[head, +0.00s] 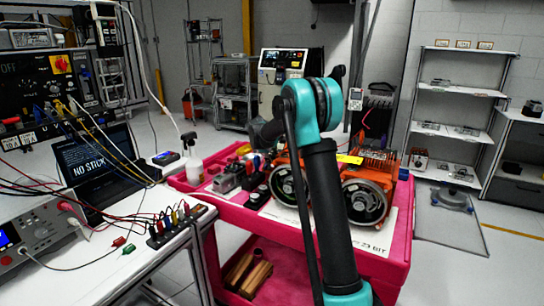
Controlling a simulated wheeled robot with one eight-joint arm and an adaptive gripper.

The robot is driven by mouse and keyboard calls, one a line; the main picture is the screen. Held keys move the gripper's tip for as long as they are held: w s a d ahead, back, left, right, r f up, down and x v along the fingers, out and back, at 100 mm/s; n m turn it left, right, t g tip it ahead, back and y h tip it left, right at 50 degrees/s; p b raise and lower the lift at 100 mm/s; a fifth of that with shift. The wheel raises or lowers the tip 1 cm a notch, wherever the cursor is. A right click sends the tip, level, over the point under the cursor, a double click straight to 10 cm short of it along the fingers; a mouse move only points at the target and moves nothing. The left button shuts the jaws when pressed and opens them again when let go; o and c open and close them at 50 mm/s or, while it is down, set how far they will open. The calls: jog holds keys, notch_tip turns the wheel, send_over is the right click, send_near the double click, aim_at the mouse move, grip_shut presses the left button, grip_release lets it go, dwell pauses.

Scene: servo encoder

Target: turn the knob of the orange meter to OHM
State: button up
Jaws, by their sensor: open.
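I cannot pick out an orange meter with certainty. A small handheld device (166,158) with a blue display lies at the back right corner of the left bench; its knob is too small to read. My teal and black arm rises across the middle of the view. A dark part of it shows left of the teal joint, over the pink cart. The fingers of my gripper cannot be made out.
The pink cart (397,252) carries an orange wheeled machine (366,192) and small parts. The left bench (150,252) holds a laptop (88,165), a power supply (38,232) and many cables.

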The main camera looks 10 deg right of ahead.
jog(key=shift+c, duration=0.5)
grip_shut()
jog(key=shift+m, duration=0.8)
jog(key=shift+o, duration=0.5)
grip_release()
jog(key=v, duration=1.2)
